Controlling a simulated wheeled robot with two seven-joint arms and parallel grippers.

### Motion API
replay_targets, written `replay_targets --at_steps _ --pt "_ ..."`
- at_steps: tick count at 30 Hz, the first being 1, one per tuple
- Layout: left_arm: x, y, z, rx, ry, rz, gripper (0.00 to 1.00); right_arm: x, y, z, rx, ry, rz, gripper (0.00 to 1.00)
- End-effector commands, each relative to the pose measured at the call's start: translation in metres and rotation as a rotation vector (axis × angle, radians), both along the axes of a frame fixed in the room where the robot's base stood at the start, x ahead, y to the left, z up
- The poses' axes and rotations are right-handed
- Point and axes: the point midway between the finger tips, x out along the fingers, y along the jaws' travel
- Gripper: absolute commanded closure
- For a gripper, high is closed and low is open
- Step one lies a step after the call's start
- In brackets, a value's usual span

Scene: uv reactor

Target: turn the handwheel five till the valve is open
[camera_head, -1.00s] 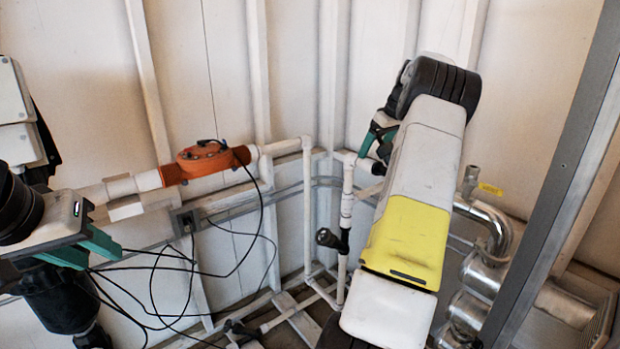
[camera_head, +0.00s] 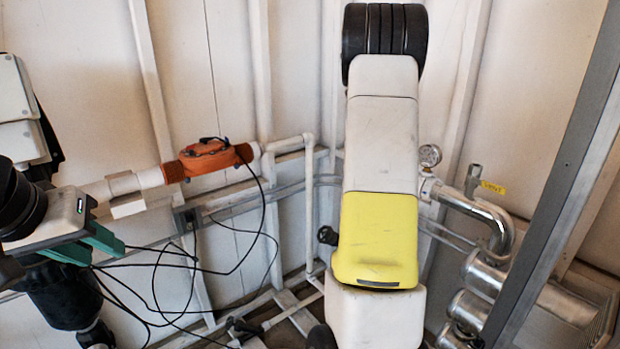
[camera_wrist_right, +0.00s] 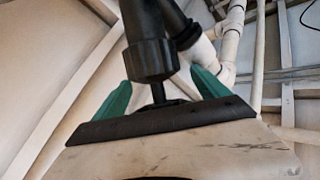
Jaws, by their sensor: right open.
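I cannot pick out handwheel five for certain. A black valve fitting (camera_wrist_right: 150,58) with a ribbed collar and short stem stands close in front of my right gripper (camera_wrist_right: 163,92) in the right wrist view. The gripper's green fingers are spread to either side of it in that picture; I cannot tell whether they touch it. In the head view my right arm hides its own gripper and the pipework behind. A black knob-like part (camera_head: 328,236) shows just left of that arm. My left gripper (camera_head: 95,245) is at the left, apart from the pipes; its finger gap is unclear.
An orange unit (camera_head: 212,160) sits on the white pipe at left, with black cables hanging below. A pressure gauge (camera_head: 430,155) and shiny metal pipes (camera_head: 490,222) stand right of my right arm. A grey post (camera_head: 560,190) crosses the right side.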

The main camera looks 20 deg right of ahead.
Motion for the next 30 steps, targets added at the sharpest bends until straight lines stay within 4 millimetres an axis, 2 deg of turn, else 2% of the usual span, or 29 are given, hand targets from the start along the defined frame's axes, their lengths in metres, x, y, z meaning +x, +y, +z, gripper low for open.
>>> replay_targets --at_steps 14,30 --pt "0.000 0.000 0.000 0.000 0.000 0.000 0.64 -0.001 -0.004 0.005 -0.233 -0.063 -0.229 0.16" --pt "0.000 0.000 0.000 0.000 0.000 0.000 0.64 -0.014 -0.012 0.018 -0.681 -0.197 -0.700 0.16"
